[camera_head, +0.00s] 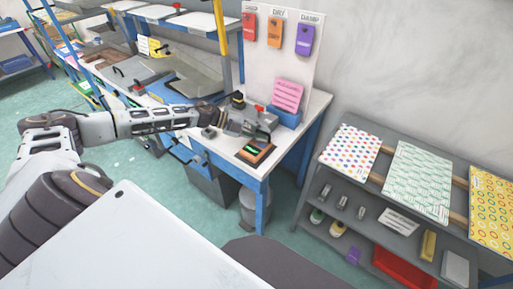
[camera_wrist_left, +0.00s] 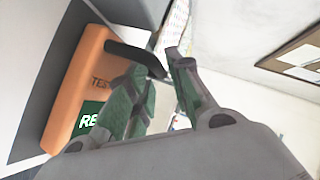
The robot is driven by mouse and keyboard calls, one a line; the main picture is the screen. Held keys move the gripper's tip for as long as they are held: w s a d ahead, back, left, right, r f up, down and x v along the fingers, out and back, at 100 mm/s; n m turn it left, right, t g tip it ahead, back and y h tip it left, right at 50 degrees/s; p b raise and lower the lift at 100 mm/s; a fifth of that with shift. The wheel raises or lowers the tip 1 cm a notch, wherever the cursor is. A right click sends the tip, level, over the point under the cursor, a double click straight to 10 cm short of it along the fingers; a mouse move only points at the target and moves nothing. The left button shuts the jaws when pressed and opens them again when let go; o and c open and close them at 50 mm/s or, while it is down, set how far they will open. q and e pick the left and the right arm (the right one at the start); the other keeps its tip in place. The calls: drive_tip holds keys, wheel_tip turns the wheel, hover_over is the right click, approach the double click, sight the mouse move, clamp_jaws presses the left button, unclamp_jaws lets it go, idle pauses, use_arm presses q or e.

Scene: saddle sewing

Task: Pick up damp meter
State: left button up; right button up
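My left gripper (camera_head: 238,122) is over the blue-legged workbench, below and left of the board and away from the hanging meters. In the left wrist view an orange device (camera_wrist_left: 82,85) with a green screen lies left of my left gripper (camera_wrist_left: 163,62). In the head view a device with a green strip (camera_head: 255,151) lies on the bench. My right gripper is not seen.
A grey shelf (camera_head: 330,168) with patterned sheets stands at the right. A bin (camera_head: 254,210) is under the bench.

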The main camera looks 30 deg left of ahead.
use_arm(q)
drive_tip(key=shift+w+d+f, duration=0.1)
drive_tip(key=shift+d, duration=0.1)
idle(0.4)
clamp_jaws()
